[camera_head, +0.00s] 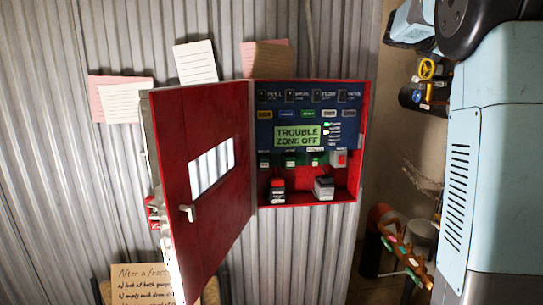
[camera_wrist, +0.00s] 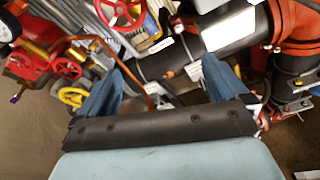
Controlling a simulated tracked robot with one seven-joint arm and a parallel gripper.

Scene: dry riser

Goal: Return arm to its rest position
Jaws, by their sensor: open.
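My gripper (camera_wrist: 164,70) shows in the wrist view as two blue fingers standing wide apart on a dark bar. It is open, and I see nothing held between the fingers. Beyond it are a dark pipe (camera_wrist: 229,32) and red and yellow handwheels; I cannot tell how far off they are. In the head view, a light blue arm link (camera_head: 500,160) of mine fills the right edge. My gripper cannot be made out there.
A red cabinet (camera_head: 307,199) hangs on a corrugated wall with its door (camera_head: 215,120) swung open to the left. Its panel (camera_head: 298,136) reads "TROUBLE ZONE OFF". Paper notes (camera_head: 195,62) surround it. Red pipework (camera_wrist: 296,30) and a red handwheel (camera_wrist: 64,68) crowd the wrist view.

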